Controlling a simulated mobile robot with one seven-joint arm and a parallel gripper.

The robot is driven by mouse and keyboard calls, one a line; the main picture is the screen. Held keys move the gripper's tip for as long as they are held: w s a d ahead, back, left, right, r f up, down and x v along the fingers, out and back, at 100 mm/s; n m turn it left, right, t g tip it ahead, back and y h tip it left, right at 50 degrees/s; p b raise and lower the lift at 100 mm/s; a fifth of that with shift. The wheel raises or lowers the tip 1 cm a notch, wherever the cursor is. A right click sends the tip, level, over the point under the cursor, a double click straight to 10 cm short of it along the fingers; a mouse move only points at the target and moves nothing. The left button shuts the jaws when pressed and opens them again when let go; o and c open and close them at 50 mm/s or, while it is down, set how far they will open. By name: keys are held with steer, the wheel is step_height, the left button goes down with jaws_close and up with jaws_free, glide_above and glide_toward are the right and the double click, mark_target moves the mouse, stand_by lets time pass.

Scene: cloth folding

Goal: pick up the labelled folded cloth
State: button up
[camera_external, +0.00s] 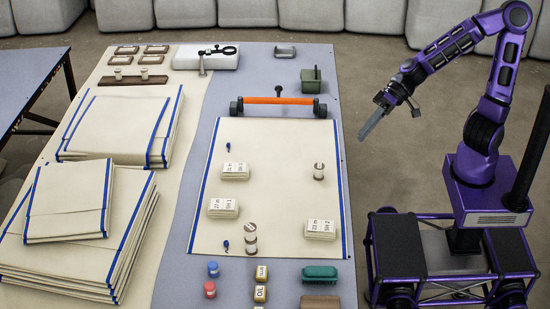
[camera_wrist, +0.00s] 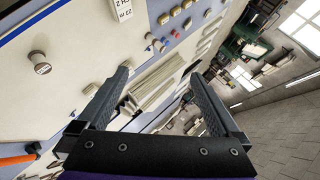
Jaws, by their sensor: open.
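Three small folded cream cloth stacks with printed labels lie on the large cream cloth sheet (camera_external: 270,150) with blue edges: one upper left (camera_external: 235,172), one lower left (camera_external: 223,208) and one lower right (camera_external: 321,229). I cannot tell which one the task means. In the wrist view a labelled cloth (camera_wrist: 123,10) shows at the top edge, partly cut off. My gripper (camera_external: 372,125) is in the air to the right of the table, apart from all the cloths. In the wrist view its jaws (camera_wrist: 163,82) are spread with nothing held between them.
White spools stand on the sheet, one at right (camera_external: 319,171). An orange roller (camera_external: 278,100) lies across its far end. Larger cloth piles (camera_external: 125,125) fill the left. Small bottles, yellow blocks and a green brush (camera_external: 319,272) are at the front. Free floor lies between table and my base.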

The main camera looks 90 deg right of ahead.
steer(key=w+d+f+m+h+b, duration=0.1)
steer(key=w+d+f+m+h, duration=0.15)
steer(key=d+f, duration=0.4)
steer(key=m+t+h, duration=0.6)
steer(key=m, duration=2.5)
glide_toward(322, 226)
steer(key=w, duration=0.3)
steer(key=shift+d+r+y+b, duration=0.2)
steer(key=shift+d+y+b, duration=0.1)
steer(key=shift+d, duration=0.1)
steer(key=shift+f+n+g, duration=0.3)
steer(key=shift+f+n, duration=0.05)
steer(key=shift+n, duration=0.1)
steer(key=shift+w+f, duration=0.1)
steer(key=shift+f, duration=0.15)
steer(key=shift+w+f, duration=0.15)
steer(key=shift+w, duration=0.15)
steer(key=b+x, duration=0.1)
steer(key=x, duration=0.5)
steer(key=shift+w, duration=0.2)
